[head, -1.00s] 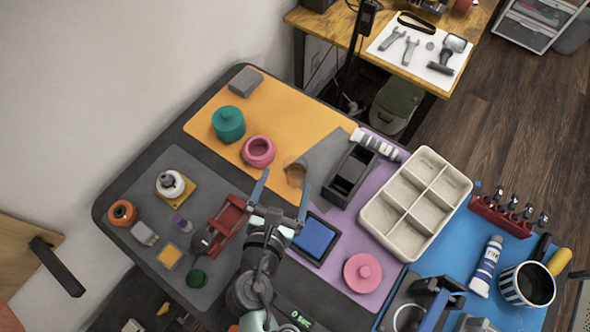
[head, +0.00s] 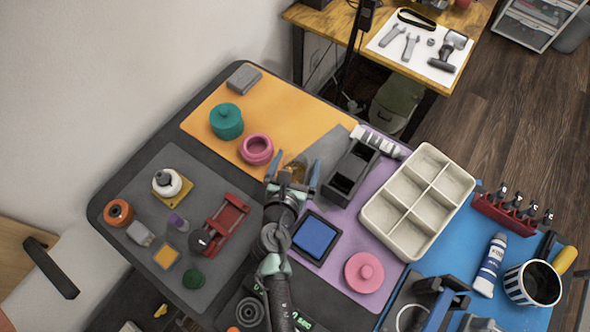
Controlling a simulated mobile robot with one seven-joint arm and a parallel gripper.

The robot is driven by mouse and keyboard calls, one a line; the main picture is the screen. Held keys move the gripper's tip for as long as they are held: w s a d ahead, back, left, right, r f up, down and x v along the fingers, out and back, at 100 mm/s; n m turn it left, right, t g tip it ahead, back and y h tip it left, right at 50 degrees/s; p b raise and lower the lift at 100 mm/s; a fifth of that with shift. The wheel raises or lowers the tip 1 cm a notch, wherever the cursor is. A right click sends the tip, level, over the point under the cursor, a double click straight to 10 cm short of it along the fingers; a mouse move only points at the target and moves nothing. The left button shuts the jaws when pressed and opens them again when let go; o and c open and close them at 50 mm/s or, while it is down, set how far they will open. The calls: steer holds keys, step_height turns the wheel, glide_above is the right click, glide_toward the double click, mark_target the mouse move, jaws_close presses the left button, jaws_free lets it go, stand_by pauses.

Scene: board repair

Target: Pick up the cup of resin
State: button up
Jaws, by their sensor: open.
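The cup of resin is a small amber, see-through cup (head: 296,171) near the middle of the table, at the edge of the orange mat beside a grey patch. My gripper (head: 294,166) is open, with its two blue-grey fingers spread on the left and right of the cup in the head view. I cannot tell whether the fingers touch it or how high they are. The gripper body hides the near part of the cup.
A pink ring-shaped pot (head: 256,150) stands close on the left. A black tray (head: 353,170) stands close on the right. A blue pad (head: 316,237), a red clamp (head: 226,222) and a white divided box (head: 418,202) lie around my arm.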

steer(key=shift+w+d+f, duration=0.2)
steer(key=shift+w+f, duration=0.05)
steer(key=shift+w, duration=0.4)
steer(key=c, duration=1.5)
steer(key=shift+o, duration=0.2)
steer(key=shift+r, duration=0.15)
